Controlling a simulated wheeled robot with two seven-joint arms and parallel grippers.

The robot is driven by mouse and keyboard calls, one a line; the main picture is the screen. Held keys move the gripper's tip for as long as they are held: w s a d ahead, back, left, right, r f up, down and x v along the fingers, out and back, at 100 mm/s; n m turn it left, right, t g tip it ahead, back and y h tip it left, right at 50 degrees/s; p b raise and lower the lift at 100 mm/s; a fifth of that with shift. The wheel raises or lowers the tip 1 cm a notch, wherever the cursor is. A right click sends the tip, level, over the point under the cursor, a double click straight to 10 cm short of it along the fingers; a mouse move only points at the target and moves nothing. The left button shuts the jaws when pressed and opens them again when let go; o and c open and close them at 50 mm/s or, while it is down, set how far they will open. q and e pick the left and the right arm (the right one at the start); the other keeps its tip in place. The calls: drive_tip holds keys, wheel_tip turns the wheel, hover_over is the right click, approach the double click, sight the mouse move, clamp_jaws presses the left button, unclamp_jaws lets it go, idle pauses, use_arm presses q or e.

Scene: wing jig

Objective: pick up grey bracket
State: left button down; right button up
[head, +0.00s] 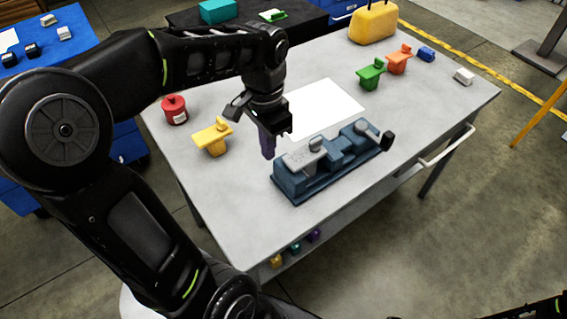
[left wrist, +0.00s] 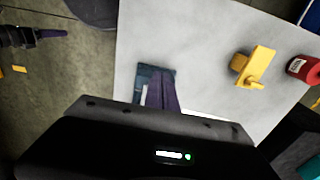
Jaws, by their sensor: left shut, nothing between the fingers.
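The grey bracket (head: 304,154) lies flat on the left end of the dark blue wing jig (head: 330,168), with a round knob on top. My left gripper (head: 267,151) points down just left of the bracket and above the table, apart from it. Its purple fingers are shut and empty. In the left wrist view the closed fingers (left wrist: 162,94) cover most of the jig (left wrist: 155,72), and the bracket cannot be made out clearly. My right gripper (left wrist: 50,33) shows at the left edge of that view, away from the table; its opening is unclear.
A yellow bracket (head: 213,138) and a red canister (head: 174,110) stand left of my left gripper. A white sheet (head: 325,108) lies behind the jig. Green (head: 371,74) and orange (head: 398,60) brackets stand farther back. The table's front left (head: 235,210) is clear.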

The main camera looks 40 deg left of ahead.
sight(289, 164)
use_arm(q)
drive_tip(key=w+d+f+p, duration=0.1)
drive_tip(key=w+f+p, duration=0.1)
drive_tip(key=f, duration=0.7)
drive_tip(key=shift+w, duration=0.9)
drive_tip(key=shift+d, duration=0.1)
drive_tip(key=shift+w+d+f, duration=0.1)
drive_tip(key=shift+w+d, duration=0.15)
drive_tip(key=shift+w, duration=0.7)
drive_tip(key=shift+s, duration=0.1)
